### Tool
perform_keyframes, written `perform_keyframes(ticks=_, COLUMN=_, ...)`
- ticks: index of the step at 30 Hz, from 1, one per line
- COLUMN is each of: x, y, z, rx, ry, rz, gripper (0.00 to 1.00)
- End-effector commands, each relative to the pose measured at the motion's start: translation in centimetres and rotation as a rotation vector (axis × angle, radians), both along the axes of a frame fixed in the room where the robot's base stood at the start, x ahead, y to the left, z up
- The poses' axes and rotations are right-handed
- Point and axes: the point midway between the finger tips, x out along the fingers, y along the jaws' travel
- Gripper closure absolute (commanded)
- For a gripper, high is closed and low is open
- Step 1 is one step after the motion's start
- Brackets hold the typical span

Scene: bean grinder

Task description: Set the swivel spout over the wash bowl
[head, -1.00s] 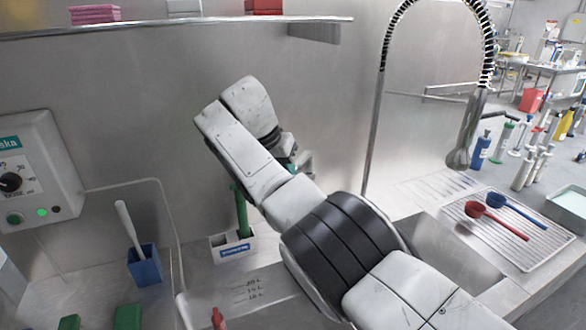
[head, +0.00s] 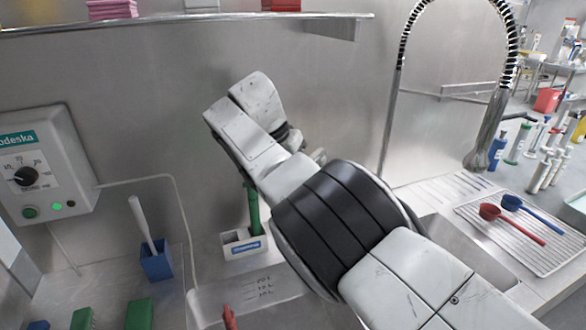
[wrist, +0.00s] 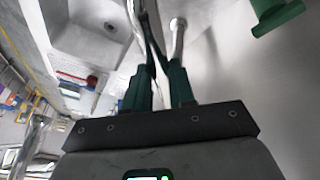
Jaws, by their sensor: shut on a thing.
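In the wrist view my gripper (wrist: 152,55) has green-based fingers closed around a slim metal tube, which I take to be the swivel spout (wrist: 178,38). Its pale round end shows beyond the fingers. Part of it is hidden by the fingers. A pale basin with a drain hole (wrist: 90,35), perhaps the wash bowl, lies at the upper left, apart from the fingers. In the head view my arm hides the gripper and spout. A basin with litre marks (head: 222,300) shows at the bottom. I cannot tell whether both views show the same basin.
A tall spring-neck faucet (head: 392,120) arches over the right sink (head: 465,250). A drainer (head: 545,250) holds a red and a blue scoop. A control box (head: 45,160) hangs left. A blue cup (head: 155,262) and a white holder (head: 238,246) stand at the wall. A shelf (head: 200,20) runs above.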

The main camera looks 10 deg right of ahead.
Motion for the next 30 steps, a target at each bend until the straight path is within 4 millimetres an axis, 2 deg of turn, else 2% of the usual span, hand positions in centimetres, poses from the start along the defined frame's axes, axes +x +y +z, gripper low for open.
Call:
perform_keyframes(ticks=1, x=0.1, y=-0.1, z=0.0, rx=-0.001, ry=-0.003, rz=0.000, gripper=1.00)
perform_keyframes(ticks=2, x=0.1, y=-0.1, z=0.0, rx=-0.001, ry=-0.003, rz=0.000, gripper=0.74)
perform_keyframes(ticks=9, x=0.0, y=-0.1, z=0.0, rx=-0.001, ry=-0.001, rz=0.000, gripper=0.51)
perform_keyframes(ticks=20, x=0.0, y=0.3, z=0.5, rx=0.000, ry=-0.002, rz=0.002, gripper=0.50)
perform_keyframes(ticks=25, x=-0.4, y=1.1, z=2.3, rx=0.003, ry=-0.004, rz=0.001, gripper=0.50)
perform_keyframes(ticks=30, x=-0.9, y=2.1, z=4.9, rx=0.000, ry=-0.004, rz=0.000, gripper=0.50)
